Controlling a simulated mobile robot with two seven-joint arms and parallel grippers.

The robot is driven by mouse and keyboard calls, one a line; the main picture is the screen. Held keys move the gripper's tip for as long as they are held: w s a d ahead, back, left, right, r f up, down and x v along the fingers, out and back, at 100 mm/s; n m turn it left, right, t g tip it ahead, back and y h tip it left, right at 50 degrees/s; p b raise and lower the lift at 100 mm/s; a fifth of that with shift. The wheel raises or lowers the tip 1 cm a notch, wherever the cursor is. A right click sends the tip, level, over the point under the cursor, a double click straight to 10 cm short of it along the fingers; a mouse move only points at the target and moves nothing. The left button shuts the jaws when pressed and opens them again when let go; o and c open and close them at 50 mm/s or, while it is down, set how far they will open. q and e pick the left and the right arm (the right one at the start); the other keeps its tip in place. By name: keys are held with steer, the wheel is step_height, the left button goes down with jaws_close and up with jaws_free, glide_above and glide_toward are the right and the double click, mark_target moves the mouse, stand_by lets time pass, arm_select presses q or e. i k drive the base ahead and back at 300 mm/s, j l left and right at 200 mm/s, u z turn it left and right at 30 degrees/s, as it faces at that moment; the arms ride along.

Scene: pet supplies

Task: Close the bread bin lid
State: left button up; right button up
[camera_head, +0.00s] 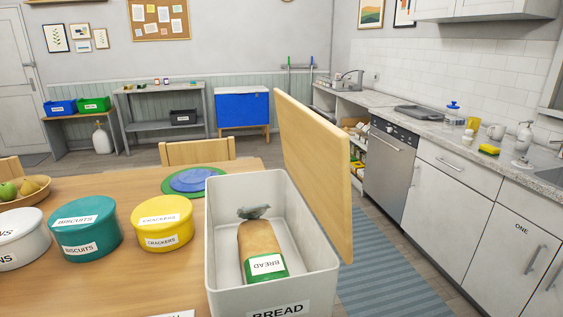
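The bread bin (220,247) is a white box with a "BREAD" label on its front. It stands at the right end of the wooden table, open at the top. Its light wooden lid (318,165) stands up, tilted, along the bin's right side. Neither of my grippers is in the head view.
A yellow crackers tin (162,224), a teal biscuits tin (85,228) and a white tin (17,240) stand on the table (128,185) left of the bin. Blue and green plates (208,188) lie behind it. A kitchen counter (445,140) runs along the right, across a striped rug (385,275).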

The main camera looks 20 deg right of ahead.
mark_target(316, 151)
steer(key=i+l+u, duration=0.2)
steer(key=l, duration=0.25)
steer(key=l+u, duration=0.25)
steer(key=l, duration=1)
steer(key=i+u, duration=0.05)
